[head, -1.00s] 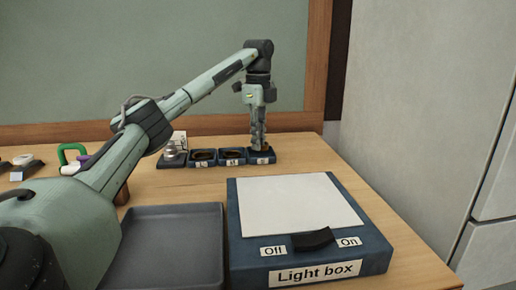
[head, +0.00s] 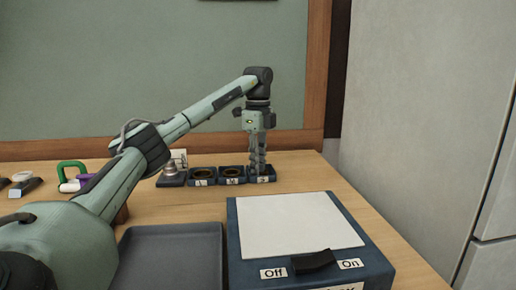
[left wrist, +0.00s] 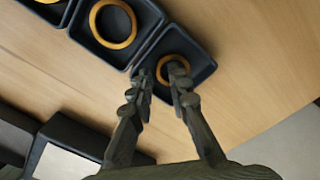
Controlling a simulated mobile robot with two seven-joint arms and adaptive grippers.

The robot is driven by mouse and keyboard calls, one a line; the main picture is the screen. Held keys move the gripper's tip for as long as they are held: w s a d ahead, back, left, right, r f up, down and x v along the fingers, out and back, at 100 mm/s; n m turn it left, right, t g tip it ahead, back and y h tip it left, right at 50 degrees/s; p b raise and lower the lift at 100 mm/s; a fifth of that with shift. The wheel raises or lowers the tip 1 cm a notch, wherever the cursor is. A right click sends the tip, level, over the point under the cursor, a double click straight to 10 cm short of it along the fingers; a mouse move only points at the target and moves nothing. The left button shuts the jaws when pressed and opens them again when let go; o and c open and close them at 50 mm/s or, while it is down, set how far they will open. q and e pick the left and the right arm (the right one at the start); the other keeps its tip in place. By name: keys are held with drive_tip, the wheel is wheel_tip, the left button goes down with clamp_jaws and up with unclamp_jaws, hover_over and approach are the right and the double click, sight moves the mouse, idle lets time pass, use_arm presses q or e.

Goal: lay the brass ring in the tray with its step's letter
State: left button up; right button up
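Three small dark-blue trays stand in a row at the back of the table. The rightmost tray (head: 264,180) has a brass ring (left wrist: 174,57) lying in it, seen in the left wrist view. My left gripper (head: 258,165) points down into this tray. In the left wrist view its fingertips (left wrist: 160,73) are apart, one over the ring and the other beside it near the tray wall. I see no grip on the ring. The middle tray (head: 232,182) and left tray (head: 203,183) each hold a larger ring. The letters are too small to read. My right gripper is out of view.
A light box (head: 300,226) with an Off/On switch stands front right. A grey empty tray (head: 172,258) lies left of it. A dark stand with a metal piece (head: 171,177) and a green-handled clamp (head: 71,168) are at the back left. A grey cabinet rises on the right.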

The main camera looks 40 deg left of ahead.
use_arm(q)
wheel_tip(320, 180, up, 11)
drive_tip(key=shift+r, duration=0.15)
idle(0.8)
